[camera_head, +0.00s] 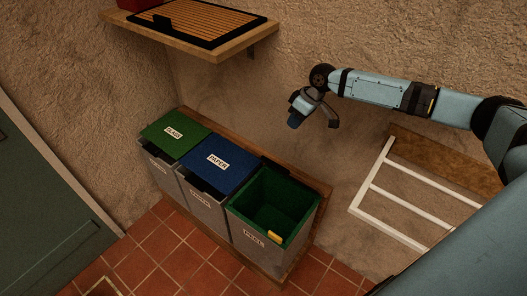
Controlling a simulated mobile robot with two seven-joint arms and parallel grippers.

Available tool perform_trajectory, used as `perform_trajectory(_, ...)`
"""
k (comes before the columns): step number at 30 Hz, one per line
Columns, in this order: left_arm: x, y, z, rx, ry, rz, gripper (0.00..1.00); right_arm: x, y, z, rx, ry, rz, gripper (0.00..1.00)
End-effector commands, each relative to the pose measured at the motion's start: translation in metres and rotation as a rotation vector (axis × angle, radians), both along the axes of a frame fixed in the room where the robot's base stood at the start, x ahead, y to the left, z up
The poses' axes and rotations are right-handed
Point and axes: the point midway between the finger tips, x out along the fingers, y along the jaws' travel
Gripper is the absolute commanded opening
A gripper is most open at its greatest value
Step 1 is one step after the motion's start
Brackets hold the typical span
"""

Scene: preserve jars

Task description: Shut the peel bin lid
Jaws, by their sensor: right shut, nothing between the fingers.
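The peel bin (260,244) is the rightmost of three grey bins in the head view. My left gripper is not in view.
The glass bin with a green lid (168,145) and the paper bin with a blue lid (230,178) are closed, left of the peel bin. A wooden shelf (230,45) juts from the wall above. A white rack (385,235) stands at right. Tiled floor (150,255) lies in front.

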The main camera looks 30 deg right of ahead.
Motion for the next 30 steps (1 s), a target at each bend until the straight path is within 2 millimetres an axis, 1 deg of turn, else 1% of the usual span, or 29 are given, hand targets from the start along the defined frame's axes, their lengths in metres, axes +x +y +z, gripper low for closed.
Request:
perform_trajectory(4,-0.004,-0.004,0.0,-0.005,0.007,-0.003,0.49,-0.001,0.002,-0.006,0.009,-0.001,0.0,0.0)
perform_trajectory(7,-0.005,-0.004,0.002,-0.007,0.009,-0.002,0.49,0.002,0.007,-0.019,0.008,-0.001,0.001,0.0)
perform_trajectory(11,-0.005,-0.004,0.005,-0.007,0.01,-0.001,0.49,0.007,0.017,-0.043,0.009,0.001,0.001,0.0)
perform_trajectory(15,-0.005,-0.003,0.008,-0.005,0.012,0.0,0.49,0.012,0.028,-0.071,0.006,0.0,0.0,0.0)
perform_trajectory(19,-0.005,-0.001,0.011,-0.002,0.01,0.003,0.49,0.016,0.038,-0.093,0.006,-0.002,0.001,0.0)
perform_trajectory(24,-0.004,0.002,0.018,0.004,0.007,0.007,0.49,0.008,0.054,-0.109,0.006,-0.001,0.001,0.0)
perform_trajectory(30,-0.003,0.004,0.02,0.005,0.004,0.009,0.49,0.005,0.061,-0.118,0.005,-0.002,0.0,0.0)
